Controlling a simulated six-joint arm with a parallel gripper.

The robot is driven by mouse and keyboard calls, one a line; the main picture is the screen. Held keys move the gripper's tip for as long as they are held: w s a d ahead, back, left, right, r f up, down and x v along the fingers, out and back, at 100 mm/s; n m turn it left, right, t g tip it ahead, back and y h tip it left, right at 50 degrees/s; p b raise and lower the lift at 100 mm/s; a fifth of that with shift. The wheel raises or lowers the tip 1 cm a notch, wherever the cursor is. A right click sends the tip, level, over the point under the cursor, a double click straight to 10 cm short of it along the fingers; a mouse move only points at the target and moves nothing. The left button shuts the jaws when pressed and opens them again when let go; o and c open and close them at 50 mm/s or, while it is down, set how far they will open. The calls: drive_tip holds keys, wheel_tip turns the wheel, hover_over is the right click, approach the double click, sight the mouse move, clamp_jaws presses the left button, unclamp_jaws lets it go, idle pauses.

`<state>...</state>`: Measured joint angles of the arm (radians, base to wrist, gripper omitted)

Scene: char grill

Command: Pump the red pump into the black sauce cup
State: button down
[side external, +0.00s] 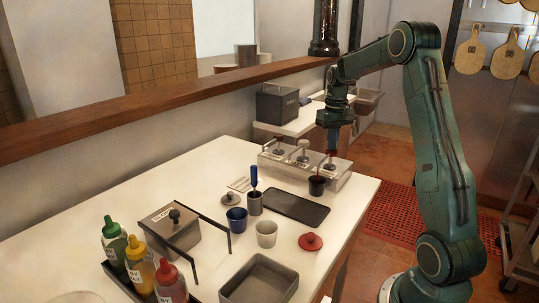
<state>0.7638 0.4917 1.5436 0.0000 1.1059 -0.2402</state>
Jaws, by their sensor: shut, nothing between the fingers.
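The red pump (331,154) is the rightmost of three pumps on the steel dispenser (343,181). Only a little of its red top shows beneath my gripper. The black sauce cup (317,186) stands upright at the front of the dispenser, below and slightly left of the red pump. My gripper (333,148) is shut and empty, pointing down right over the red pump. I cannot tell whether the fingertips touch the pump top. The inside of the cup is too small to make out.
Two other pumps (303,149) stand to the left. Squeeze bottles (140,262) stand at the near left. A wooden-topped wall (150,112) runs behind.

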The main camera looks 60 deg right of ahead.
drive_tip(key=shift+f, duration=0.85)
drive_tip(key=shift+r, duration=1.75)
drive_tip(key=shift+r, duration=0.1)
wheel_tip(320, 180, up, 6)
drive_tip(key=shift+f, duration=0.1)
idle(0.7)
drive_tip(key=shift+a, duration=0.1)
